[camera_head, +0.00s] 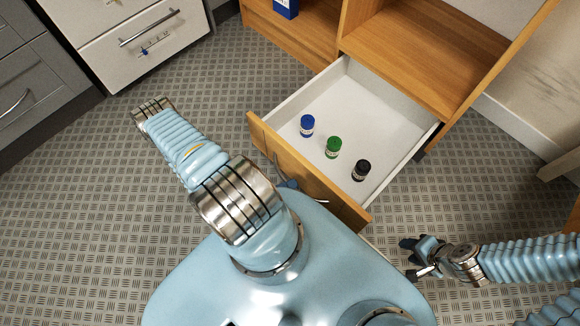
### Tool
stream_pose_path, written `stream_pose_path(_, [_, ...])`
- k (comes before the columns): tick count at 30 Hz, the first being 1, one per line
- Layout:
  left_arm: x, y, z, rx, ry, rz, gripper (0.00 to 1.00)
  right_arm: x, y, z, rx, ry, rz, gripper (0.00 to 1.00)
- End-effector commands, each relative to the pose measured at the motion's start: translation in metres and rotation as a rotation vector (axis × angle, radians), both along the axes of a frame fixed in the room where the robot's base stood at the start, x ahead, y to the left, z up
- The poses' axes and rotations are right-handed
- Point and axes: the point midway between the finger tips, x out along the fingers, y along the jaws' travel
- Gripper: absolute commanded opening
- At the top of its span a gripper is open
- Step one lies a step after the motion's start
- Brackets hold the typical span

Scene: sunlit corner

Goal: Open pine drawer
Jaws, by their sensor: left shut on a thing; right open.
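The pine drawer (310,178) is pulled out from the wooden cabinet, with its pale interior exposed. A blue-capped jar (307,125), a green-capped jar (333,147) and a black-capped jar (361,170) stand inside it. My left gripper (288,184) is at the drawer's curved metal handle (277,164) on the front, shut on it; my upper arm and body hide most of this gripper. My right gripper (414,257) is open and empty, low to the right of the drawer, over the floor and apart from it.
The wooden cabinet (425,50) has open shelves, with a blue box (286,8) on the left one. A white drawer unit (140,45) and grey drawers (35,85) stand at the left. The patterned floor (90,210) is clear at the left.

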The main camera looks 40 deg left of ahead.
Motion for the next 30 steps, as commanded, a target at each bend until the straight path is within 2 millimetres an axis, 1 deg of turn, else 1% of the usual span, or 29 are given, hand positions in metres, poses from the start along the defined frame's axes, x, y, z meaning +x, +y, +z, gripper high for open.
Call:
stream_pose_path(4, [0.0,0.001,-0.001,0.003,0.002,0.001,0.0,0.0,0.0,0.0,0.0,0.0,0.0,0.43])
stream_pose_path(5, [0.0,0.001,-0.001,0.003,0.002,0.001,0.21,0.0,0.0,0.0,0.0,0.0,0.0,0.43])
stream_pose_path(9, [0.0,0.0,-0.001,0.003,0.001,0.001,0.42,0.0,0.0,0.0,0.0,0.0,0.0,0.43])
stream_pose_path(17, [0.0,0.0,-0.001,0.001,0.0,0.0,0.42,0.0,0.0,0.0,0.0,0.0,0.0,0.43])
stream_pose_path(20, [-0.004,0.003,-0.002,0.003,0.001,0.001,0.42,0.0,0.0,-0.001,0.0,0.0,0.0,0.43])
stream_pose_path(23, [-0.017,0.009,-0.006,0.005,0.002,0.002,0.42,0.0,0.0,-0.002,0.0,0.0,0.0,0.43])
stream_pose_path(26, [-0.037,0.019,-0.01,0.005,0.003,0.002,0.42,0.0,0.0,-0.004,0.001,0.001,0.0,0.43])
stream_pose_path(30, [-0.07,0.033,-0.017,0.004,0.002,0.002,0.42,0.0,0.001,-0.007,0.001,0.002,0.001,0.43])
